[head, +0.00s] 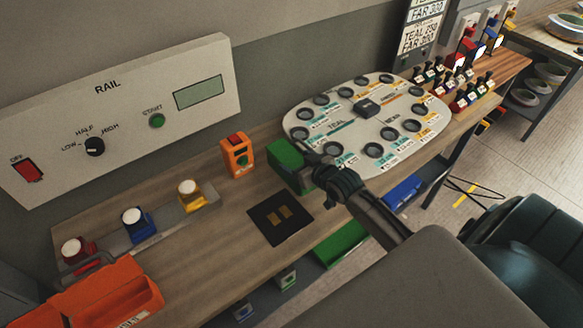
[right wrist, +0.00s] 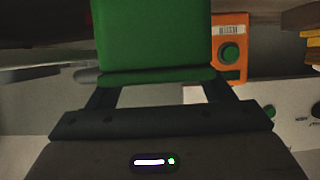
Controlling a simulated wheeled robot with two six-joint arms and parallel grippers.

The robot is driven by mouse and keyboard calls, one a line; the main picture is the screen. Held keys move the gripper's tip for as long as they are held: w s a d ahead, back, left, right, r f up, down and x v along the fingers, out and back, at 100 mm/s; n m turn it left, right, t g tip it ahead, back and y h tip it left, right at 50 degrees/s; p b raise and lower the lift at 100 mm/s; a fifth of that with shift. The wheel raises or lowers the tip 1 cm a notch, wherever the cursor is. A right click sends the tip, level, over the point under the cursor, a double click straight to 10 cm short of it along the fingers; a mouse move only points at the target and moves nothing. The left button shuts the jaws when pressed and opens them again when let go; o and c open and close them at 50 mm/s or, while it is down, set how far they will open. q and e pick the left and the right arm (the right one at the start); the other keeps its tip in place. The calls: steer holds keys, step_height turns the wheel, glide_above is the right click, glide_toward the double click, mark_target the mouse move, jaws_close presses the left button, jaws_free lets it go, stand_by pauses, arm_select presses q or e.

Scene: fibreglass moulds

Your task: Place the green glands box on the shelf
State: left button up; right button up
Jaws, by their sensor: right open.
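A green box (head: 287,162) sits at the workbench's back, between the orange button unit and the oval board. My right gripper (head: 308,160) reaches it from the right, its fingers close to the box's right side. In the right wrist view the green box (right wrist: 152,35) fills the space just ahead of and between the fingers (right wrist: 155,88). The right gripper is open; contact with the box cannot be told. A second green container (head: 342,245) is below the bench top, partly hidden by my arm. My left gripper is not in view.
An orange button unit (head: 237,155) stands left of the box, and a black pad (head: 281,218) lies in front. The oval board (head: 368,118) with ring holders is to the right. A blue bin (head: 404,190) is below bench level. An orange bin (head: 110,295) is at lower left.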

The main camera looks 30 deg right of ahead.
steer(key=shift+x, duration=1.15)
steer(key=shift+s, duration=0.15)
steer(key=c, duration=0.4)
steer(key=shift+r, duration=0.1)
steer(key=c, duration=1.1)
